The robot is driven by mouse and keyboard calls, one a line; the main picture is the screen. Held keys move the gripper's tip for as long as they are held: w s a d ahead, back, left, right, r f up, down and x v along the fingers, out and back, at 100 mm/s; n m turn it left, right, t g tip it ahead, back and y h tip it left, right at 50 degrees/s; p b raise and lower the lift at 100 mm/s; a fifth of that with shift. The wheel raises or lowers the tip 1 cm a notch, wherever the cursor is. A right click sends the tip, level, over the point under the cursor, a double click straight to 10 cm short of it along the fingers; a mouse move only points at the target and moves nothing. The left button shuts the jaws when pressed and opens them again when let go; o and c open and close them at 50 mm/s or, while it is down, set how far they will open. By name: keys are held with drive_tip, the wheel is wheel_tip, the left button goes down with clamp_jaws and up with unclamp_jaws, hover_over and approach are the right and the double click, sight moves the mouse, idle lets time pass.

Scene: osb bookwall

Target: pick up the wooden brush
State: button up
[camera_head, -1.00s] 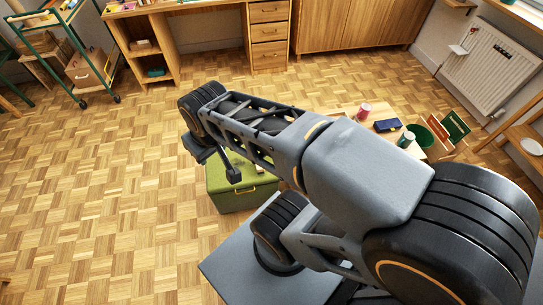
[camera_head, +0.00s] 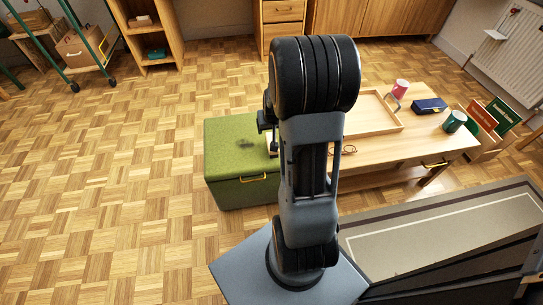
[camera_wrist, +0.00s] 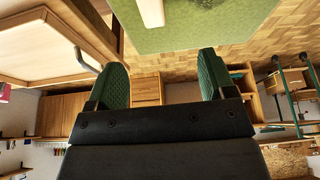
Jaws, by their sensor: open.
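A pale, elongated thing (camera_wrist: 151,12) lies on the green top of the storage box (camera_wrist: 200,32) in the wrist view, cut off by the upper edge. It may be the wooden brush, but I cannot see bristles. In the head view my arm hides most of that spot. My gripper (camera_wrist: 162,62) is open and empty, its two green-padded fingers wide apart. In the head view only a dark part of it (camera_head: 265,121) shows beside my arm, over the right side of the green box (camera_head: 226,143). The pale thing is beyond the fingertips, apart from them.
A low wooden table (camera_head: 400,150) stands right of the box, with a wooden tray (camera_head: 378,128), a pink mug (camera_head: 400,88), a dark blue case (camera_head: 429,105) and a green cup (camera_head: 455,121). A green trolley (camera_head: 90,45) stands far left. The parquet floor (camera_head: 110,200) at left is clear.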

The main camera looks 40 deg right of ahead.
drive_tip(key=b, duration=0.4)
hover_over(271, 138)
drive_tip(key=s+a, duration=0.2)
drive_tip(key=s, duration=0.2)
drive_tip(key=f, duration=1)
drive_tip(key=shift+w+d+f, duration=0.1)
drive_tip(key=shift+w+d, duration=0.1)
drive_tip(key=shift+b+x, duration=1.45)
drive_tip(key=shift+x, duration=1.65)
drive_tip(key=shift+f+b, duration=0.2)
drive_tip(key=shift+b, duration=0.1)
drive_tip(key=shift+c, duration=0.3)
drive_tip(key=c, duration=1.1)
drive_tip(key=shift+r, duration=0.1)
